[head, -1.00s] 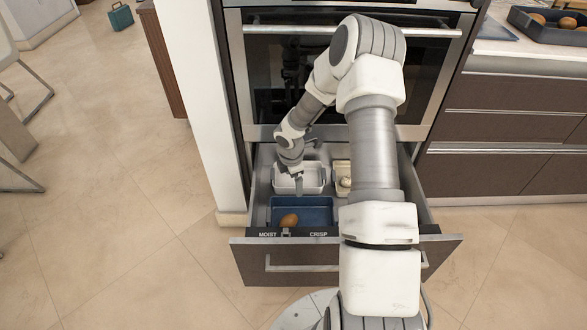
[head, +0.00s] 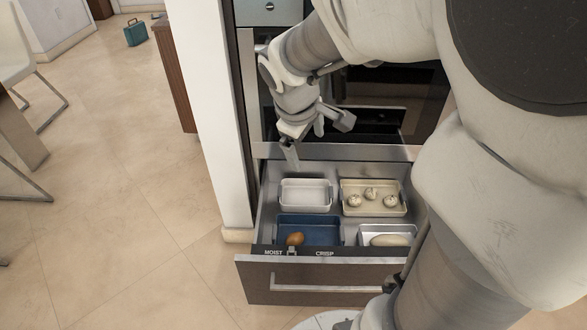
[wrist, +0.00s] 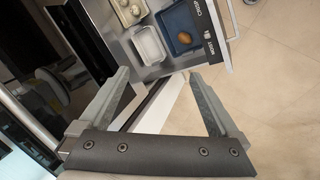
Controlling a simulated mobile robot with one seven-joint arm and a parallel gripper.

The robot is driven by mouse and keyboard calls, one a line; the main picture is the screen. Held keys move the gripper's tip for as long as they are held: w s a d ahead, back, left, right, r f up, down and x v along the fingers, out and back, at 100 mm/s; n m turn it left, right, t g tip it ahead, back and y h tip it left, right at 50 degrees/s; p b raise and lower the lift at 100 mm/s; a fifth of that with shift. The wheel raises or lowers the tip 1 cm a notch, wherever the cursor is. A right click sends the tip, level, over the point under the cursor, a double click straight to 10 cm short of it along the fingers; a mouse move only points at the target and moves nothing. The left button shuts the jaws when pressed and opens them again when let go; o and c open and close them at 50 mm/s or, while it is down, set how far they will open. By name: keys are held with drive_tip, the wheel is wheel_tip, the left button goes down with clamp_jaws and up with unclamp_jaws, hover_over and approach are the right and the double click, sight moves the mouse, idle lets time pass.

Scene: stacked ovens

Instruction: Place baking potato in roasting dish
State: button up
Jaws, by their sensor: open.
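A brown potato (head: 295,239) lies in the left front part of a blue rectangular dish (head: 333,222) in the open drawer. In the wrist view the potato (wrist: 180,40) and the blue dish (wrist: 206,42) show at the top. My gripper (head: 316,142) is above the back left of the drawer, apart from the dish. Its two fingers are spread with nothing between them, which also shows in the wrist view (wrist: 158,95).
The drawer (head: 258,222) also holds an empty white dish (head: 305,207), a cream dish (head: 348,210) with several garlic-like bulbs and a metallic tray (head: 366,230) with a pale long item. A white wall panel (head: 219,110) stands at left. Floor is clear left of the drawer.

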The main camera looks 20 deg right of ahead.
drive_tip(key=s+a+r+m+t+y, duration=0.1)
drive_tip(key=s+a+r+m, duration=0.2)
drive_tip(key=s, duration=0.4)
drive_tip(key=s+a+r+m+t+y, duration=0.1)
drive_tip(key=s+a+r+m+y, duration=0.1)
drive_tip(key=s, duration=0.6)
drive_tip(key=shift+s+a+r+m, duration=0.2)
drive_tip(key=shift+a+r+m, duration=0.5)
drive_tip(key=shift+a+m, duration=0.35)
drive_tip(key=shift+a, duration=0.1)
wheel_tip(320, 180, up, 22)
drive_tip(key=p, duration=2.1)
drive_tip(key=shift+f+p, duration=0.15)
drive_tip(key=shift+p, duration=0.2)
